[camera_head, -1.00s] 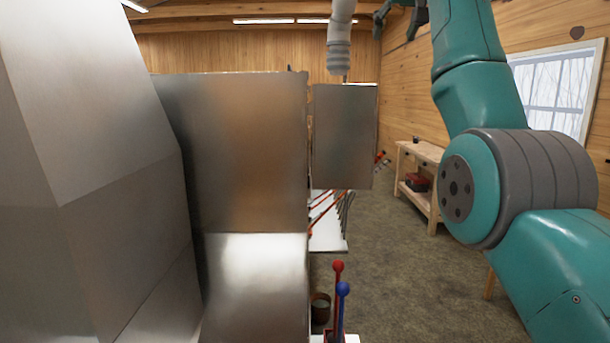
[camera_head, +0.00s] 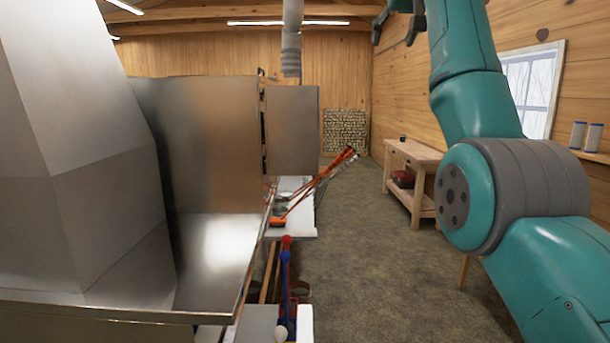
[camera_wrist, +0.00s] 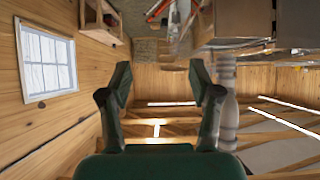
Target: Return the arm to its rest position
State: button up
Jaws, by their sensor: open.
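My gripper (camera_wrist: 160,85) is open and empty in the wrist view, its two dark green fingers spread apart with the wooden ceiling and wall behind them. In the head view my gripper (camera_head: 397,25) shows only partly at the top edge, raised high beside my teal arm. The arm is folded upward at the right of the picture. Nothing touches the fingers.
A large steel evaporator (camera_head: 85,170) fills the left. Beside it are a white bench (camera_head: 297,232) with red-handled tools and levers (camera_head: 286,270). A wooden table (camera_head: 413,165) stands by the right wall. The floor (camera_head: 350,260) between is clear.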

jog(key=w+f, duration=0.4)
jog(key=f, duration=1)
jog(key=w+f, duration=0.4)
jog(key=f, duration=0.9)
jog(key=w+f, duration=0.4)
jog(key=f, duration=1)
jog(key=s+f+t, duration=0.1)
jog(key=s+f, duration=0.4)
jog(key=f, duration=0.7)
jog(key=s+f, duration=0.5)
jog(key=f, duration=0.7)
jog(key=s+f+t, duration=0.1)
jog(key=s+f, duration=0.5)
jog(key=f, duration=0.5)
jog(key=s+f, duration=0.5)
jog(key=s, duration=0.6)
jog(key=s+f, duration=0.5)
jog(key=s, duration=0.6)
jog(key=s+f, duration=0.5)
jog(key=s, duration=0.6)
jog(key=s+r+t, duration=0.1)
jog(key=s+r, duration=0.2)
jog(key=s, duration=0.6)
jog(key=s+r, duration=0.2)
jog(key=s, duration=0.7)
jog(key=s+r, duration=1.1)
jog(key=s, duration=0.1)
jog(key=shift+t, duration=0.4)
